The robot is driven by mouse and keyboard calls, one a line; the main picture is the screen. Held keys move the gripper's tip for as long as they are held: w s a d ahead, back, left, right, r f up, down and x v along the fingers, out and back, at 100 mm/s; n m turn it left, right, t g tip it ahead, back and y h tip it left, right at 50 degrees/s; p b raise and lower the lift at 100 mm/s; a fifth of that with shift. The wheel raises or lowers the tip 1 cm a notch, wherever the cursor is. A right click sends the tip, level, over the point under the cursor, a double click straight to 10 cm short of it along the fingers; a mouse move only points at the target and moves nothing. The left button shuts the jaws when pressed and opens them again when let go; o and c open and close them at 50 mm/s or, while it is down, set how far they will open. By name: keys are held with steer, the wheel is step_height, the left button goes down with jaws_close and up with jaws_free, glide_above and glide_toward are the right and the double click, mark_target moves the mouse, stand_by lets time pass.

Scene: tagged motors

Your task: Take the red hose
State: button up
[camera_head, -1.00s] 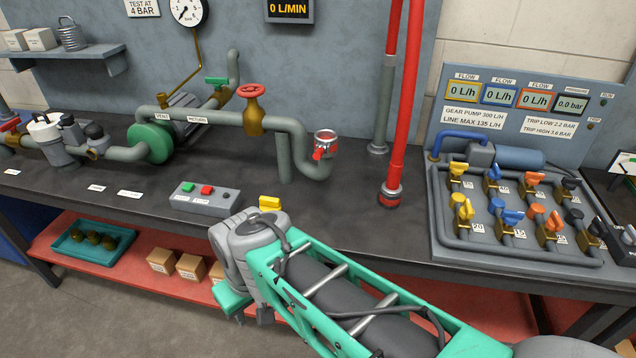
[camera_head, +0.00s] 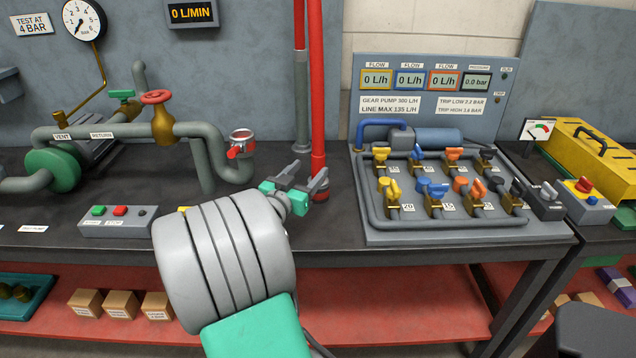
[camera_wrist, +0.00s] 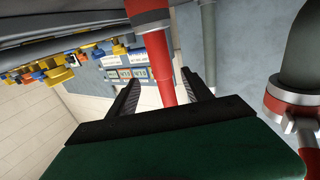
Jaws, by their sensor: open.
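The red hose (camera_head: 317,90) hangs upright at the back of the bench, its lower end in a red and silver coupling (camera_head: 320,195) low over the bench top. My gripper (camera_head: 301,178) is open near the hose's lower end, just above the coupling. In the wrist view, the hose (camera_wrist: 160,62) shows between the two spread fingers of my gripper (camera_wrist: 162,78). A gap shows on each side of it. I cannot tell how deep it lies between them. My wrist and arm hide part of the bench in the head view.
A grey pipe with a red-levered outlet (camera_head: 241,145) stands left of the hose; it is close at the right in the wrist view. A grey upright pipe (camera_head: 301,100) stands behind the hose. The valve panel (camera_head: 440,225) is to the right. A button box (camera_head: 115,222) is left.

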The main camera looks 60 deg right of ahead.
mark_target(315, 161)
steer(key=d+p, duration=0.1)
steer(key=d, duration=0.6)
steer(key=shift+w, duration=0.15)
jaws_close()
steer(key=shift+w+r, duration=0.1)
stand_by(0.9)
